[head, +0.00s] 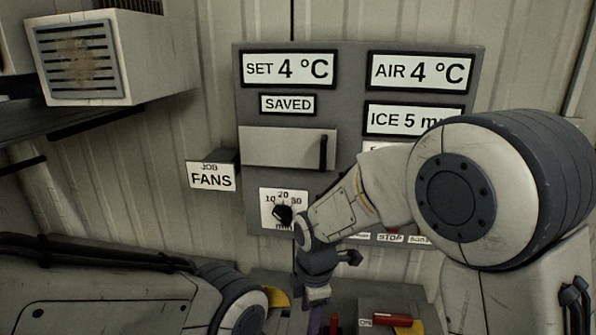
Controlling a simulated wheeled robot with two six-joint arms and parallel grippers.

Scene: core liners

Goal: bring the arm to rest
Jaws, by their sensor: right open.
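My right arm comes in from the right and reaches across the front of a grey control panel (352,165). My right gripper (316,294) hangs at the end of it, below the panel's lower left part, pointing down. It is open, and I see nothing held in it, though its tips are small and hard to make out. A dark knob on a white dial (283,211) is just above and left of the wrist, apart from the gripper. My left arm crosses the lower left; its gripper is not in view.
The panel shows signs "SET 4 °C", "SAVED", "AIR 4 °C" and a partly hidden "ICE 5". A "FANS" box (212,176) sticks out at the left. A red lever (392,319) and yellow parts lie below. A vented unit (82,68) hangs upper left.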

